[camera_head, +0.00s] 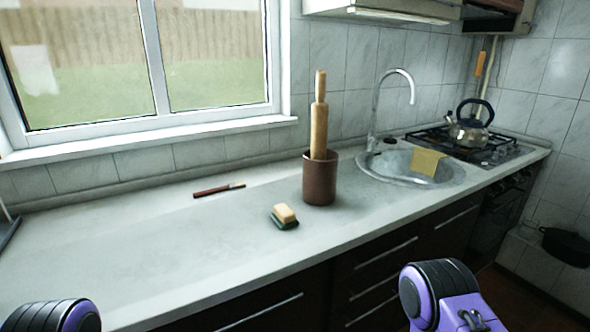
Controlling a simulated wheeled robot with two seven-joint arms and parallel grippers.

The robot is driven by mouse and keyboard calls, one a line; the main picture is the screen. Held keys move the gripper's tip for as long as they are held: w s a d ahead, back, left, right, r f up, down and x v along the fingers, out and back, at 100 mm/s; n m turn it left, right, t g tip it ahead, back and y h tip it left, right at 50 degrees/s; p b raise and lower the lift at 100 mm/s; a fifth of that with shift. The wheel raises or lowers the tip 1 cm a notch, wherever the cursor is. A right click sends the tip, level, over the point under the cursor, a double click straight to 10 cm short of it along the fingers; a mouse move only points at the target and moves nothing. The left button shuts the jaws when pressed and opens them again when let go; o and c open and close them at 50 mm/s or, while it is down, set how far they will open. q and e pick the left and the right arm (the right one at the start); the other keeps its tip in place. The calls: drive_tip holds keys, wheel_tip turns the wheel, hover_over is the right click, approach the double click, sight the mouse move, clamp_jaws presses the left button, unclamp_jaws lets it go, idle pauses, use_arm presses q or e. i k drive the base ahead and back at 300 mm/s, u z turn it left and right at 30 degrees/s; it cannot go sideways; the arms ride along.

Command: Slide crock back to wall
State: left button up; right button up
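A brown cylindrical crock (320,182) stands upright on the pale countertop (120,260), left of the sink. A wooden rolling pin (319,125) stands in it, its handle pointing up. A strip of bare counter lies between the crock and the tiled wall (225,151) behind. Purple and black parts of my arms show at the bottom left and bottom right, below and in front of the counter. Neither gripper's fingers can be seen, and nothing of mine touches the crock.
A dark red stick-like item (218,190) lies farther back left. The sink (375,170) with a yellow cloth (427,161) and a kettle (469,126) on the hob are right.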

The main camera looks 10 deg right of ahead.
sight(320, 178)
drive_tip(key=k, duration=0.5)
drive_tip(key=z, duration=1.8)
drive_tip(key=i, duration=1.4)
drive_tip(key=u, duration=0.85)
